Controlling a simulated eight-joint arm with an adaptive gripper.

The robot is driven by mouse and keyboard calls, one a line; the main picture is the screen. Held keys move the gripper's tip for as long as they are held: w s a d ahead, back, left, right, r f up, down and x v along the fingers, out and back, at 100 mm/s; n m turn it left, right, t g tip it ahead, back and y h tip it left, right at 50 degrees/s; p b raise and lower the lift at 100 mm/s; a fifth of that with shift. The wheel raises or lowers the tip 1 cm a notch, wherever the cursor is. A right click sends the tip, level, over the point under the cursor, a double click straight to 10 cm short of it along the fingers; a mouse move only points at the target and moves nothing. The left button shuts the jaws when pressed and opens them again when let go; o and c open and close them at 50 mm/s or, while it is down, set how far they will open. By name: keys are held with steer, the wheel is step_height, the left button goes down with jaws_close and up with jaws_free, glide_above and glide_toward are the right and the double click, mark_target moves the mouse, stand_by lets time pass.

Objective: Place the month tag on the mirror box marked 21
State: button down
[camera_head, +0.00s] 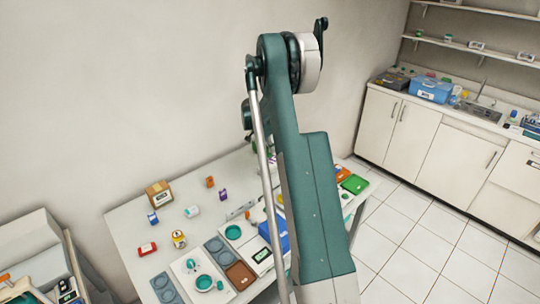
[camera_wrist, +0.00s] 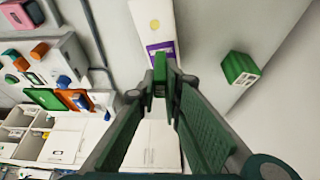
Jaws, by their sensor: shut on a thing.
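My gripper (camera_wrist: 160,82) shows in the wrist view with its fingers closing together at the tips. A small green piece (camera_wrist: 160,90) sits between the fingertips; whether it is the month tag cannot be told. Just beyond the tips is a tall white thing with a purple label (camera_wrist: 160,48) and a yellow dot. A green box (camera_wrist: 240,68) with a pale end is to the right, apart from the fingers. In the head view my arm hides the gripper. No number 21 is readable, so the mirror box cannot be picked out.
The white table (camera_head: 125,222) carries a brown carton (camera_head: 159,194), a red box (camera_head: 147,249), a yellow jar (camera_head: 179,239), an orange box (camera_head: 210,181), a purple box (camera_head: 222,194) and a brown tray (camera_head: 240,275). My arm covers the table's right part. Cabinets (camera_head: 450,150) stand at the right.

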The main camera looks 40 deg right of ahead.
mark_target(271, 156)
steer(key=shift+f, duration=1.8)
steer(key=shift+f, duration=0.15)
steer(key=c, duration=2.5)
jaws_free()
steer(key=v, duration=1.2)
steer(key=shift+r, duration=0.25)
